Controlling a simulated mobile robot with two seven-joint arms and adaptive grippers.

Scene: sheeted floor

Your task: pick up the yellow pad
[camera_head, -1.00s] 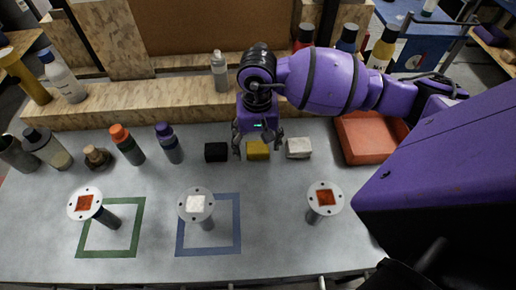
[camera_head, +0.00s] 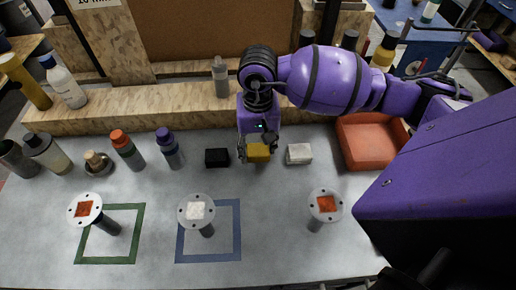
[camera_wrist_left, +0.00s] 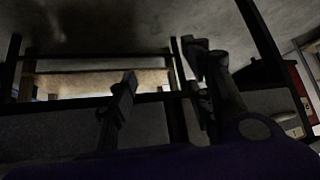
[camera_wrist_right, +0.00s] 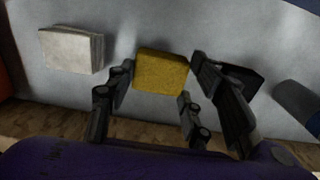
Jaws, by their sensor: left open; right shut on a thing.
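The yellow pad (camera_head: 258,153) is a small block in the row at the back of the grey table, between a black pad (camera_head: 217,158) and a white pad (camera_head: 299,153). My right gripper (camera_head: 257,157) comes down over it and is shut on it. In the right wrist view the yellow pad (camera_wrist_right: 160,72) sits between the fingers. I cannot tell whether it is clear of the tabletop. My left gripper (camera_wrist_left: 162,68) is open and empty in its dark wrist view, with bars and a table underside around it. It is not visible in the head view.
A red-orange bin (camera_head: 372,142) stands right of the white pad. Several bottles stand at the left, and a wooden ledge (camera_head: 150,117) runs behind. Three round-topped stands, one of them (camera_head: 196,209) by the blue square, occupy the front. Bare table lies between pads and stands.

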